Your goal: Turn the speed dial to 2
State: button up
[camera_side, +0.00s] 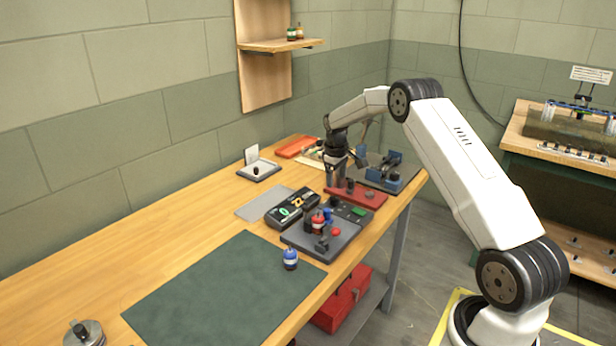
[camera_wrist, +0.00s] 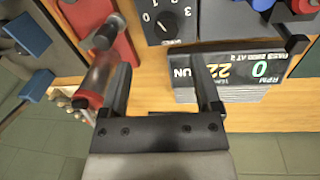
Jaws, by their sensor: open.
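The speed dial (camera_wrist: 168,22) is a black round knob on a dark panel (camera_wrist: 190,30), with white numerals 0 to 3 visible around it at the top of the wrist view. Its pointer is too small to read surely. In the side view my gripper (camera_side: 337,182) points down near the red plate.
A display box (camera_wrist: 225,75) reading 0 and 22 lies close to the right finger. A red plate (camera_wrist: 112,30) with a black knob and a red-and-grey cylinder (camera_wrist: 96,82) are by the left finger.

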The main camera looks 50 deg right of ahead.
aim_at(334, 198)
jog(key=n, duration=0.2)
jog(key=n+y, duration=0.1)
jog(key=n, duration=0.1)
jog(key=shift+w+d+r, duration=0.1)
jog(key=shift+w+r, duration=0.1)
jog(key=shift+f, duration=3.9)
grip_shut()
